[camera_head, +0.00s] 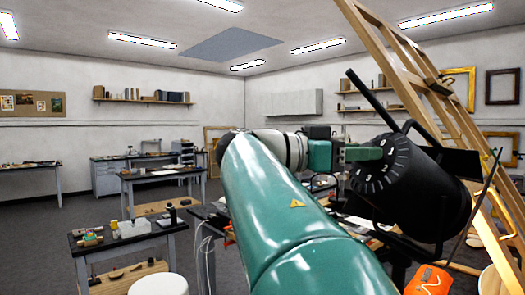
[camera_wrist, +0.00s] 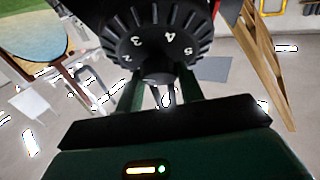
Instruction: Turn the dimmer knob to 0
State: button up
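The dimmer knob (camera_head: 382,172) is a black ribbed dial with white numerals, on the end of a large black cylindrical housing (camera_head: 432,195). In the wrist view the dial (camera_wrist: 150,35) fills the top middle, with 2, 3, 4 and 5 readable and a dark round hub (camera_wrist: 157,68) at its centre. My gripper (camera_head: 372,153) is at the dial's face. In the wrist view its two green fingers (camera_wrist: 158,82) stand apart, one each side of the hub. Whether they press on it cannot be told. The fingertips are partly hidden by the dial.
A wooden ladder-like frame (camera_head: 405,60) leans behind the housing, and a black bar (camera_head: 372,100) juts up beside it. An orange item (camera_head: 427,280) hangs below. Worktables, one with small items (camera_head: 125,232), stand to the left, with open grey floor (camera_head: 40,225) around them.

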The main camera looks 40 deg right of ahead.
jog(key=shift+n+t, duration=0.4)
jog(key=shift+n, duration=0.2)
jog(key=n+t, duration=0.2)
jog(key=n, duration=0.1)
jog(key=n+t+h, duration=0.1)
jog(key=n+t, duration=0.1)
jog(key=n, duration=0.1)
jog(key=shift+s+a, duration=0.1)
jog(key=n+t+y, duration=0.1)
jog(key=n+t, duration=0.1)
jog(key=n, duration=0.3)
jog(key=n+t+y, duration=0.1)
jog(key=n+t, duration=0.1)
jog(key=n, duration=0.3)
jog(key=n+t+y, duration=0.1)
jog(key=n+t, duration=0.1)
jog(key=n, duration=0.2)
jog(key=shift+s+r+n+t+y, duration=0.2)
jog(key=shift+s+n+t+y, duration=0.05)
jog(key=shift+n+t+y, duration=0.15)
jog(key=n+y, duration=0.2)
jog(key=n, duration=0.2)
jog(key=shift+r+n+y, duration=0.1)
jog(key=shift+n+y, duration=0.3)
jog(key=o, duration=1)
jog(key=shift+s, duration=0.1)
